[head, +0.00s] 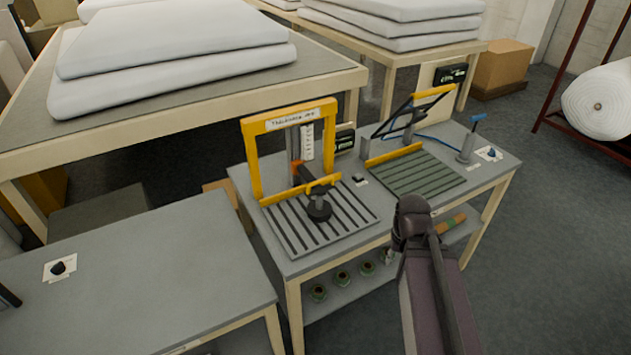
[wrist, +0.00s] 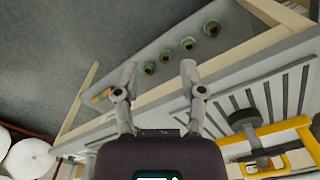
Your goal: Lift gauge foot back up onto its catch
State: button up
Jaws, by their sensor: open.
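The thickness gauge has a yellow frame (head: 246,150) over a slatted plate (head: 347,222) on the grey bench. Its dark round gauge foot (head: 319,210) is low, at the slats; I cannot tell whether it touches them. A yellow bar (head: 322,186) crosses just above the foot. An orange part (head: 297,168), possibly the catch, sits higher on the upright. In the wrist view the foot (wrist: 244,118) is at the right, apart from my gripper. My gripper (wrist: 160,75) is open and empty near the bench's front edge. In the head view my arm mostly hides it.
A second slatted plate (head: 418,174) with a yellow fence and hinged frame is to the right. A blue-handled post (head: 468,148) stands at the bench's right end. Several green rings (head: 342,276) lie on the lower shelf. Another grey table (head: 150,285) is at left.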

jog(key=shift+d, duration=0.1)
jog(key=w+a+f+m+t+h+b, duration=0.35)
jog(key=w+a+h+b, duration=0.65)
jog(key=w, duration=0.4)
jog(key=w+a+r+m+t+h+b, duration=0.2)
jog(key=a+r+t, duration=0.1)
jog(key=a, duration=0.9)
jog(key=w+a+r+m+t+h+b, duration=0.1)
jog(key=a+r+m+t+h+b, duration=0.2)
jog(key=a, duration=0.9)
jog(key=shift+w+a+r, duration=0.35)
jog(key=shift+w+r, duration=0.05)
jog(key=shift+r, duration=0.15)
jog(key=shift+m+t, duration=0.25)
